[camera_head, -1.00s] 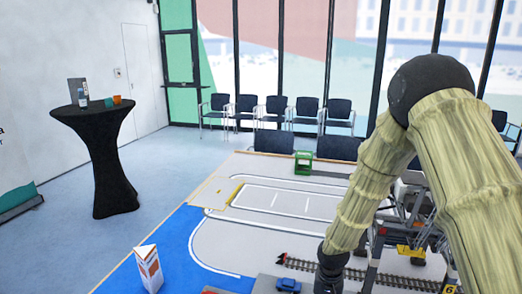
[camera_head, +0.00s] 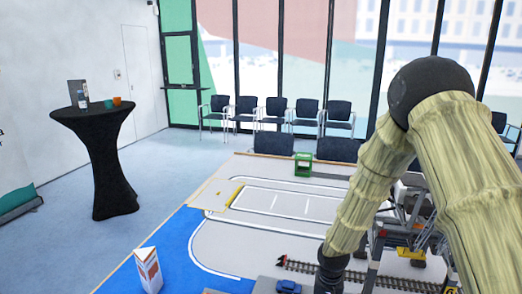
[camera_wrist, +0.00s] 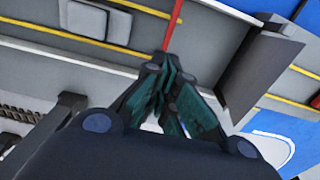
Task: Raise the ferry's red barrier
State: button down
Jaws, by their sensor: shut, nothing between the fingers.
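The red barrier (camera_wrist: 174,24) shows in the wrist view as a thin red bar running down from the top edge to my fingertips. My gripper (camera_wrist: 164,60) is shut with nothing held, and its tips overlap the bar's lower end in the picture. I cannot tell whether they touch it. The ferry's grey deck (camera_wrist: 140,62) with yellow lines lies beneath. In the head view my gripper is hidden below the lower edge, and the barrier cannot be made out.
A white vehicle (camera_wrist: 97,20) is on the deck beside the barrier. A dark grey block (camera_wrist: 262,70) stands close right of my fingers.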

jog(key=shift+w, duration=0.1)
jog(key=shift+w+d, duration=0.3)
jog(key=shift+w, duration=0.55)
jog(key=shift+w+f, duration=0.1)
jog(key=shift+w, duration=0.1)
jog(key=shift+w+d+f, duration=0.1)
jog(key=shift+w+f, duration=0.05)
jog(key=shift+w, duration=0.1)
notch_tip(320, 180, up, 10)
jog(key=w+p, duration=0.2)
jog(key=p, duration=0.4)
jog(key=shift+w+d, duration=0.35)
jog(key=shift+d, duration=0.05)
jog(key=shift+a, duration=0.1)
dwell(0.6)
